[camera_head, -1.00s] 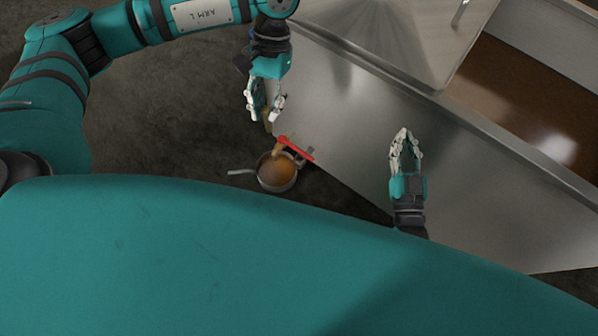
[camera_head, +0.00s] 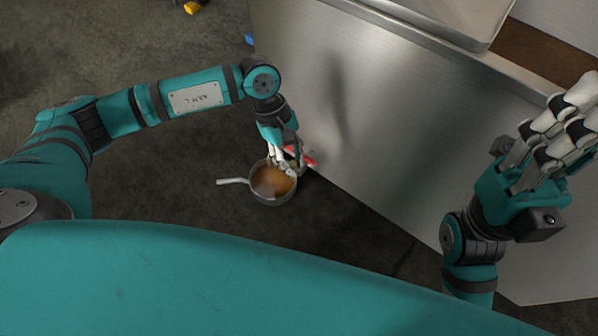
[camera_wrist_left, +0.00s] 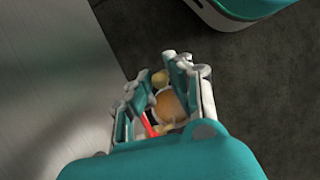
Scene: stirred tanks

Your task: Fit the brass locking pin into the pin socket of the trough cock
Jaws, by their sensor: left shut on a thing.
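The trough cock shows by its red handle (camera_head: 308,158), low at the steel tank's side. Its brass body shows partly in the left wrist view (camera_wrist_left: 166,130), with the red handle (camera_wrist_left: 149,124) beside it. My left gripper (camera_head: 283,168) is at the cock, just above the saucepan, and hides most of it. It is shut on a small brass piece (camera_wrist_left: 160,77), apparently the locking pin, seen between the fingers. The pin socket cannot be made out. My right gripper (camera_head: 570,125) is raised at the right, away from the cock; nothing shows in it.
A saucepan (camera_head: 257,193) with brown-orange liquid stands under the cock, its handle pointing left. The steel tank wall (camera_head: 390,130) rises close on the right. A yellow object (camera_head: 192,7) and a blue one (camera_head: 249,39) show at the top. The dark floor at left is clear.

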